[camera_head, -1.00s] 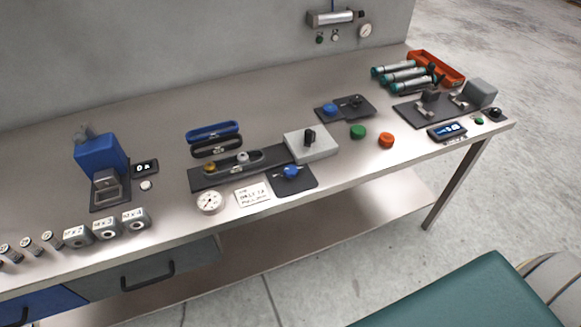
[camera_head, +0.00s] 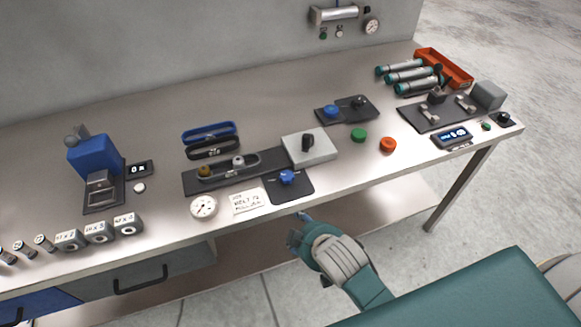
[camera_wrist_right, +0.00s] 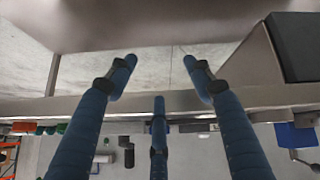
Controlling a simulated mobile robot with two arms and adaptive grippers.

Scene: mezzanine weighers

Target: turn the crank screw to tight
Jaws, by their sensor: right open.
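Several small fixtures could be the crank screw, and I cannot tell which one it is. A blue knob with a short crossbar (camera_head: 288,177) sits on a dark plate near the bench's front edge. Another blue knob (camera_head: 331,110) sits on a dark plate further back, beside a black knob (camera_head: 358,102). My right gripper (camera_head: 299,232) is open and empty, in front of and apart from the bench edge, below the nearer blue knob. Its spread blue fingers (camera_wrist_right: 160,80) also show in the right wrist view, with nothing between them. My left gripper is out of view.
The bench (camera_head: 240,103) holds a grey box with a black knob (camera_head: 322,149), a dial gauge (camera_head: 204,207), a blue device (camera_head: 95,155), green (camera_head: 358,134) and red (camera_head: 388,144) buttons, and an orange tray (camera_head: 443,67). A lower shelf (camera_head: 385,205) runs below. The back middle is clear.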

